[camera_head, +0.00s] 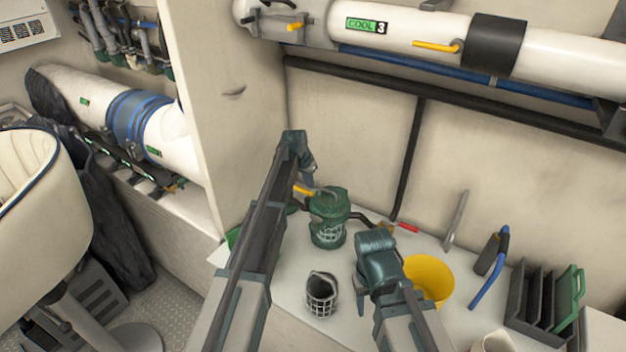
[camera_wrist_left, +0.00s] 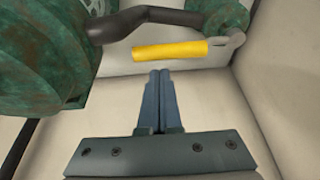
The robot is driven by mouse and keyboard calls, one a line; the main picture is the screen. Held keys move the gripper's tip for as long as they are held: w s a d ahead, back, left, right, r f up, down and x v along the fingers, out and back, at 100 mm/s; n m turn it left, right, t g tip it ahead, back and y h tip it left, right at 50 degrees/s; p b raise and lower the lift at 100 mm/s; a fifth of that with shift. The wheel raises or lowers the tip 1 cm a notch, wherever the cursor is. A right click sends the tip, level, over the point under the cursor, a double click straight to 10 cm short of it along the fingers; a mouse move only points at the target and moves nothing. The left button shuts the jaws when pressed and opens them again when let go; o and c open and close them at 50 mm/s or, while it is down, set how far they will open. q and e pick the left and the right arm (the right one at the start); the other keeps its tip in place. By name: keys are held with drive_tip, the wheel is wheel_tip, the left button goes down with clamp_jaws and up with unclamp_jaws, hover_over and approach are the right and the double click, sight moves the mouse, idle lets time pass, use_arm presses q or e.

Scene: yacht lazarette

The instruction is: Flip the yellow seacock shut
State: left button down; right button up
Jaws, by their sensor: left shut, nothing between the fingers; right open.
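The yellow seacock handle (camera_head: 303,190) shows beside the green strainer body (camera_head: 328,218), partly hidden by my left arm. In the left wrist view the yellow handle (camera_wrist_left: 170,50) lies nearly level, on a green, weathered valve fitting (camera_wrist_left: 222,14). My left gripper (camera_wrist_left: 162,74) is shut and empty, its fingertips just below the handle in that picture, with no clear contact. In the head view my left gripper (camera_head: 304,172) is at the handle, mostly hidden by its wrist. My right gripper (camera_head: 364,284) is open above the bench, left of the yellow bucket (camera_head: 432,278).
A dark hose (camera_wrist_left: 150,20) and the green strainer body (camera_wrist_left: 45,60) crowd the left gripper. A mesh basket (camera_head: 321,296), a red handle (camera_head: 408,227), a blue-handled tool (camera_head: 488,285) and a dark rack (camera_head: 535,300) are on the bench. A white pipe (camera_head: 410,28) runs overhead.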

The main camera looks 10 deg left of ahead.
use_arm(q)
drive_tip(key=shift+s+a+f, duration=0.1)
drive_tip(key=shift+s, duration=0.2)
drive_tip(key=shift+s, duration=0.15)
drive_tip(key=shift+s+a+m, duration=0.1)
drive_tip(key=shift+s+m, duration=0.1)
drive_tip(key=shift+m, duration=0.2)
